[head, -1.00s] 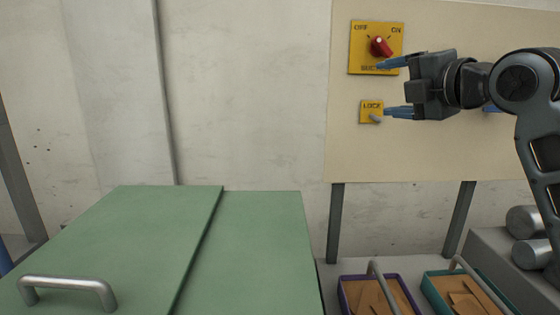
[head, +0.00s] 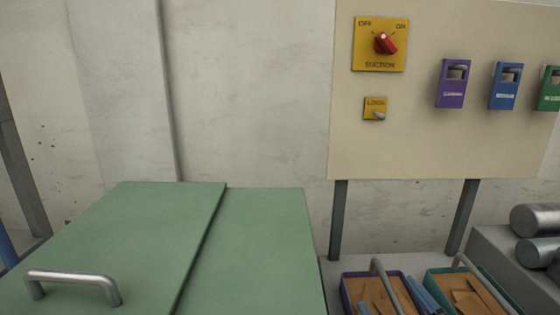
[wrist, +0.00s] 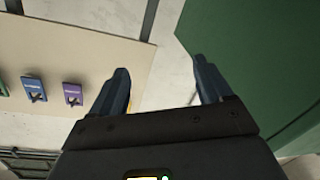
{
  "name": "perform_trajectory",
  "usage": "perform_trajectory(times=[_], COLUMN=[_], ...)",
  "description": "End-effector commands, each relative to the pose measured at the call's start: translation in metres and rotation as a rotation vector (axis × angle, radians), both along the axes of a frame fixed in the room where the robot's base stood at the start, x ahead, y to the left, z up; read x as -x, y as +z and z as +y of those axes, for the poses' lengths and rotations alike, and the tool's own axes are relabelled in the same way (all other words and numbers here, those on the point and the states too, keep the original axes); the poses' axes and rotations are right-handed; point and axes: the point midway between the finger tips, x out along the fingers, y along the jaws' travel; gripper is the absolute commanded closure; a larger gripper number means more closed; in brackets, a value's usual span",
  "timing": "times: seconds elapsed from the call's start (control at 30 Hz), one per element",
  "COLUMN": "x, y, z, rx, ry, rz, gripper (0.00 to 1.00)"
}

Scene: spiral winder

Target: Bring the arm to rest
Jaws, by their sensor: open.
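My gripper (wrist: 161,78) shows in the wrist view with its two blue fingers spread apart. Nothing is between them. Pale floor or wall, the beige panel and a green surface lie beyond the fingers. In the head view the arm is out of the panel area.
The beige panel (head: 430,140) carries a red suction knob (head: 386,42), a lock switch (head: 377,114), and purple (head: 452,84), blue and green boxes. A green lid (head: 120,240) with a metal handle is at left. Purple-rimmed and teal-rimmed trays (head: 432,284) and metal cylinders stand at right.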

Motion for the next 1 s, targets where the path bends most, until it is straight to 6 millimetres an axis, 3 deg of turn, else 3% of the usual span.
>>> perform_trajectory(times=[0.03,0.2,0.43,0.6,0.8,1.0], x=[0.020,0.081,0.169,0.233,0.302,0.345], y=[-0.015,-0.048,-0.075,-0.080,-0.072,-0.056], z=[0.001,-0.002,-0.010,-0.019,-0.031,-0.040], rx=[-0.038,-0.163,-0.289,-0.357,-0.416,-0.452], ry=[-0.017,-0.081,-0.155,-0.193,-0.214,-0.210], rz=[0.026,0.078,0.142,0.181,0.223,0.252], gripper=[0.21,0.21,0.21,0.21,0.21,0.21])
